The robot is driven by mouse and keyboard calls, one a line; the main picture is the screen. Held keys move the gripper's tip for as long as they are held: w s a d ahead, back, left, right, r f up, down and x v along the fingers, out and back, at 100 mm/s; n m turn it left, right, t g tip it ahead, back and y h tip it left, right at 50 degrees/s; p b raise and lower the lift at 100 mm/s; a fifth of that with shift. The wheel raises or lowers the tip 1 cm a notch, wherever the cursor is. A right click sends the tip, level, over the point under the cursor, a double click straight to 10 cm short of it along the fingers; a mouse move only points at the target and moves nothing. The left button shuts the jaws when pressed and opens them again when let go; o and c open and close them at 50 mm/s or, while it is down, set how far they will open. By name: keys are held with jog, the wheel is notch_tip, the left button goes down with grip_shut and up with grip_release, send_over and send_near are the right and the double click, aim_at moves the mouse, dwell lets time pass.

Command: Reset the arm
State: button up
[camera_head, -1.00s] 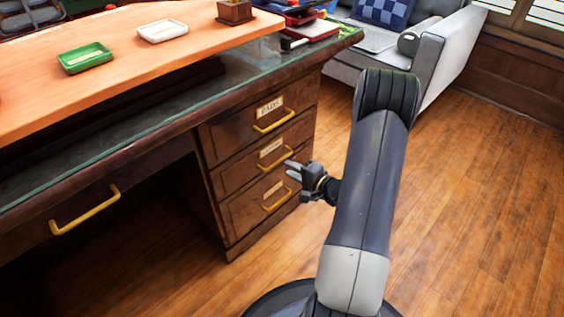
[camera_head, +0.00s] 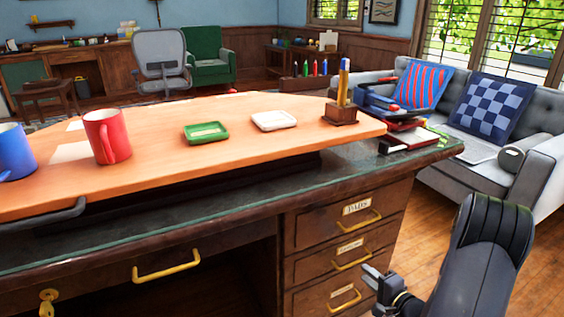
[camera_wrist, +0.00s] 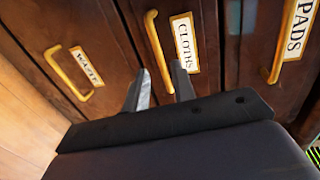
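My gripper (camera_head: 375,285) shows low at the right in the head view, in front of the drawer column of the dark wooden desk (camera_head: 120,235). In the wrist view my gripper (camera_wrist: 160,85) has its two grey fingers spread, with nothing held between them. They point at the drawer fronts. The yellow handle (camera_wrist: 153,45) of the drawer labelled CLOTHS lies beyond the fingers; I cannot tell the exact distance. The drawers are closed. My arm's lower part is cut off by the head view's bottom edge.
A raised wooden board (camera_head: 240,153) on the desk bears a red mug (camera_head: 107,137), blue mug (camera_head: 14,152), green tray (camera_head: 206,132), white tray (camera_head: 274,121) and pencil holder (camera_head: 341,113). A grey sofa (camera_head: 530,165) stands right. Floor between desk and sofa is clear.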

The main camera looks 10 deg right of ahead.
aim_at(345, 258)
jog(key=shift+f+x, duration=0.15)
jog(key=shift+x, duration=1.15)
jog(key=shift+f+x, duration=0.15)
jog(key=shift+x, duration=1.1)
